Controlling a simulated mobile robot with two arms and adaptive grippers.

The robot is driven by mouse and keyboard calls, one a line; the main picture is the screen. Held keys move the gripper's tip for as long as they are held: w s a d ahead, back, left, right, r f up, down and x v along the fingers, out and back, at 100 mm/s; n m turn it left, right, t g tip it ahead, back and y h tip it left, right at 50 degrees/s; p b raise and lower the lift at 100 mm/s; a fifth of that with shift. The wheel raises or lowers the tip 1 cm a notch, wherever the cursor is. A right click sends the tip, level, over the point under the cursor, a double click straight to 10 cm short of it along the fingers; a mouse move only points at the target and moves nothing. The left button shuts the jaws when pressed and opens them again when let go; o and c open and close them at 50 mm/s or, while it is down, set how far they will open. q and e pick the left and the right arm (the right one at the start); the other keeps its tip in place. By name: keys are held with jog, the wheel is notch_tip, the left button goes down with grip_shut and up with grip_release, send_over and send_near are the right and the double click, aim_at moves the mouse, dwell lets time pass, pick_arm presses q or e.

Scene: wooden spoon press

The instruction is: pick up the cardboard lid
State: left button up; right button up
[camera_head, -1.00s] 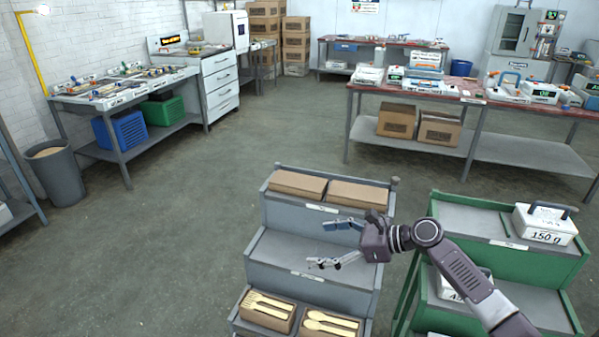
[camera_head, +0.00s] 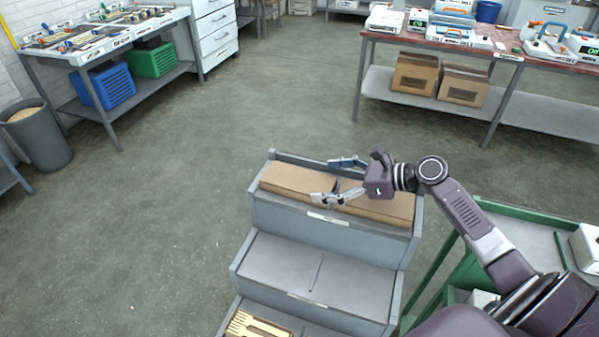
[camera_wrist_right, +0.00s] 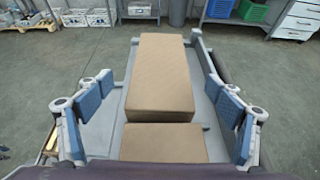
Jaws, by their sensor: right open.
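Two flat brown cardboard lids lie end to end on the top tier of a grey stepped rack: a left lid (camera_head: 290,182) and a right lid (camera_head: 385,207). In the right wrist view the left lid (camera_wrist_right: 162,70) is farther off and the right lid (camera_wrist_right: 165,146) is nearer. My right gripper (camera_head: 328,181) is open and empty, its fingers pointing left over the top tier near where the lids meet. The fingers show on either side of the lids in the wrist view. I cannot tell its exact height above them. My left gripper is not in view.
The grey rack's middle tier (camera_head: 290,262) is bare. Wooden forks (camera_head: 250,326) lie on the lowest tier. A green rack (camera_head: 520,240) stands close on the right, under my right arm. Open floor (camera_head: 180,220) lies to the left. A bench with cardboard boxes (camera_head: 415,75) stands behind.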

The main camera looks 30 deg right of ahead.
aim_at(297, 178)
jog(key=x, duration=0.2)
jog(key=p+x, duration=0.1)
jog(key=x, duration=0.1)
jog(key=r+x, duration=0.1)
jog(key=x, duration=0.1)
jog(key=shift+w+a+f, duration=0.1)
jog(key=shift+w+a, duration=0.1)
jog(key=shift+w, duration=0.35)
jog(key=shift+w+a+f, duration=0.15)
jog(key=shift+a, duration=0.05)
jog(key=shift+c, duration=0.4)
jog(key=c, duration=1)
